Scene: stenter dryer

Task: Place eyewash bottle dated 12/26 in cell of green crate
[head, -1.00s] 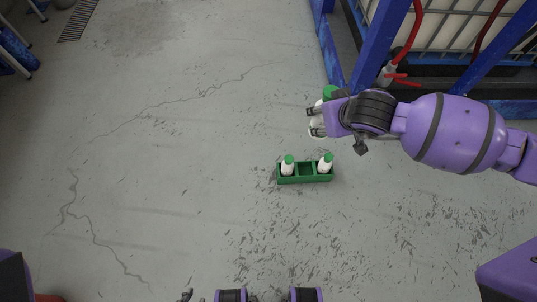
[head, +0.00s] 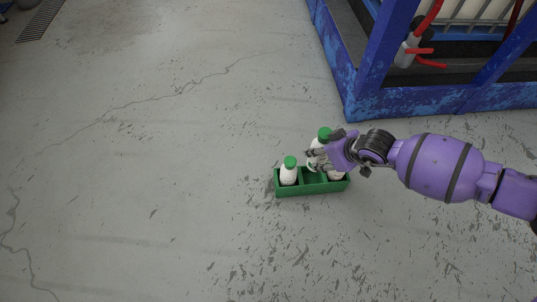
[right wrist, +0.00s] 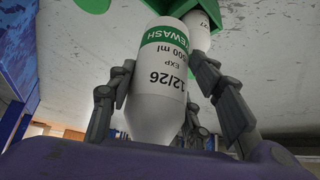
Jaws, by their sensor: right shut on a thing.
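The eyewash bottle dated 12/26 (right wrist: 158,85) is white with a green label band. My right gripper (head: 313,160) is shut on it, and the fingers flank its body in the right wrist view. In the head view its green cap (head: 324,133) shows above the gripper, just over the far side of the green crate (head: 310,190). The crate has three cells in a row. The middle cell looks empty. My left gripper is out of view.
A blue metal frame (head: 400,103) with a red hose (head: 428,20) stands at the back right. A floor grate (head: 40,20) lies at the far left. The grey cracked floor around the crate is clear to the left and in front.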

